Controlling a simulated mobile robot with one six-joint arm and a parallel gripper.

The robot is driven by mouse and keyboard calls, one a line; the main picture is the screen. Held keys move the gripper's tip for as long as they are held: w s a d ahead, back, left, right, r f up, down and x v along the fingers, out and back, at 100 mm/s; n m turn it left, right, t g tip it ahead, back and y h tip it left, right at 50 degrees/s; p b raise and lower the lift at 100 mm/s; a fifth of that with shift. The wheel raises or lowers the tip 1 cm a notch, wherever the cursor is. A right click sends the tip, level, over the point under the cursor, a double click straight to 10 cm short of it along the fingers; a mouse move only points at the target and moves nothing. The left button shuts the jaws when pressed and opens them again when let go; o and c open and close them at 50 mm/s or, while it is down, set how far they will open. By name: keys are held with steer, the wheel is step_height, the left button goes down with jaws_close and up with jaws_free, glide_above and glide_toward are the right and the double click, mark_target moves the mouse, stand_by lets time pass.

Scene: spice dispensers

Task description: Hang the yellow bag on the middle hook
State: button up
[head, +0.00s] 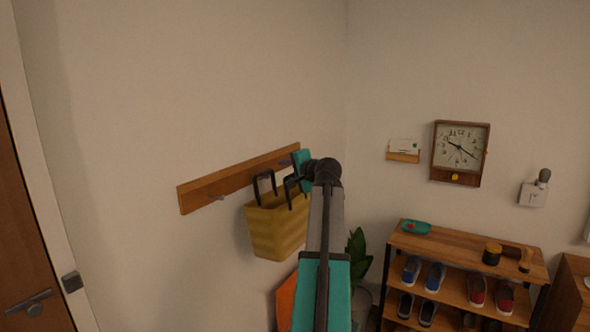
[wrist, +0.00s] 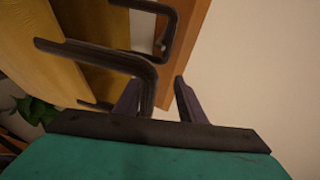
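The yellow bag (head: 278,230) is upright against the wall, below the wooden hook rail (head: 195,196). Its two dark handles (head: 265,187) stand up in front of the rail. In the wrist view the yellow bag (wrist: 45,35) fills the upper left, and its handles (wrist: 95,55) reach toward the fingers. My gripper (head: 286,163) is at the rail's right part, just above the bag. In the wrist view its fingers (wrist: 160,95) are apart; one handle's bent end overlaps the left finger, and I cannot tell if they touch. The left hook (head: 217,198) is bare. The middle hook is hidden or unclear.
A door (head: 25,230) stands at the far left. At right are a shoe rack (head: 450,285), a wall clock (head: 460,150) and a small letter holder (head: 403,156). A green plant (head: 357,255) and an orange object (head: 287,300) are below, partly behind my arm.

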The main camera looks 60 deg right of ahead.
steer(key=b+v, duration=0.3)
steer(key=v, duration=1.1)
steer(key=shift+s, duration=0.1)
stand_by(0.4)
